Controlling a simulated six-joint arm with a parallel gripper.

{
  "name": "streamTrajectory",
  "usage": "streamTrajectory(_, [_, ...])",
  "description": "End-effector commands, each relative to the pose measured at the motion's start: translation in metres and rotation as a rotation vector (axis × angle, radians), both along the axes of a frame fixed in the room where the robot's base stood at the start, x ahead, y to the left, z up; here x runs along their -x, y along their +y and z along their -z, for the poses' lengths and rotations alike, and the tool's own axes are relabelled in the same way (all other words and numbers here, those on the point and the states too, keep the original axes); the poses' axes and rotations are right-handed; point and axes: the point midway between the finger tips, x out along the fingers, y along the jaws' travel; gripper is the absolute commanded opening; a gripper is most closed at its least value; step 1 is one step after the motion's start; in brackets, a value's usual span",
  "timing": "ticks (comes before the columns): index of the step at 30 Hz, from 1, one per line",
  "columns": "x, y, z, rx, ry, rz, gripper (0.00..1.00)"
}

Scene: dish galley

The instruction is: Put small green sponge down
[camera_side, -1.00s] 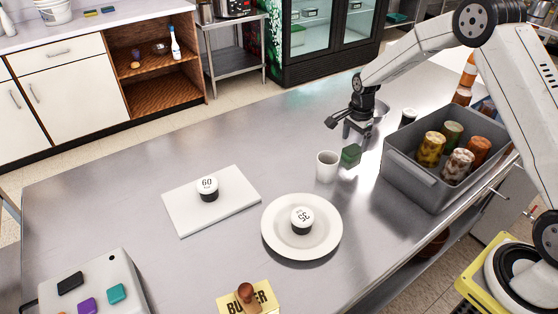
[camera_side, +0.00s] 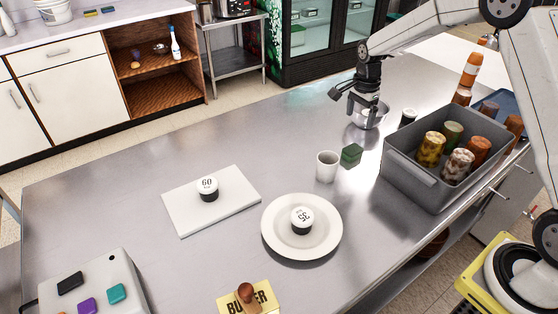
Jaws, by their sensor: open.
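The small green sponge (camera_side: 351,155) rests on the steel table (camera_side: 130,180), just right of a white cup (camera_side: 327,166). Nothing holds it. My gripper (camera_side: 366,115) is open and empty. It is above and behind the sponge, apart from it, in front of a metal bowl (camera_side: 373,117). The fingertips are small in this view.
A grey bin (camera_side: 408,180) with several jars stands to the right. The left back of the table is clear.

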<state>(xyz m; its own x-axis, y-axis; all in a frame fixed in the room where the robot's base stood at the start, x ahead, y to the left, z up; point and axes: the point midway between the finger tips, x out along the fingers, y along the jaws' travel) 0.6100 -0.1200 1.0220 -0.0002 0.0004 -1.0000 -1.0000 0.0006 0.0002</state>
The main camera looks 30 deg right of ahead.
Motion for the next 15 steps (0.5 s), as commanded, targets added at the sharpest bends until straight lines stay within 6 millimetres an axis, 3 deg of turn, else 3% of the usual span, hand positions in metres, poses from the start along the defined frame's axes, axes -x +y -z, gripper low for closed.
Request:
streamTrajectory(10, [0.001,0.002,-0.001,0.001,-0.003,-0.016,0.94])
streamTrajectory(15, [0.012,0.012,-0.005,0.005,-0.017,-0.114,0.94])
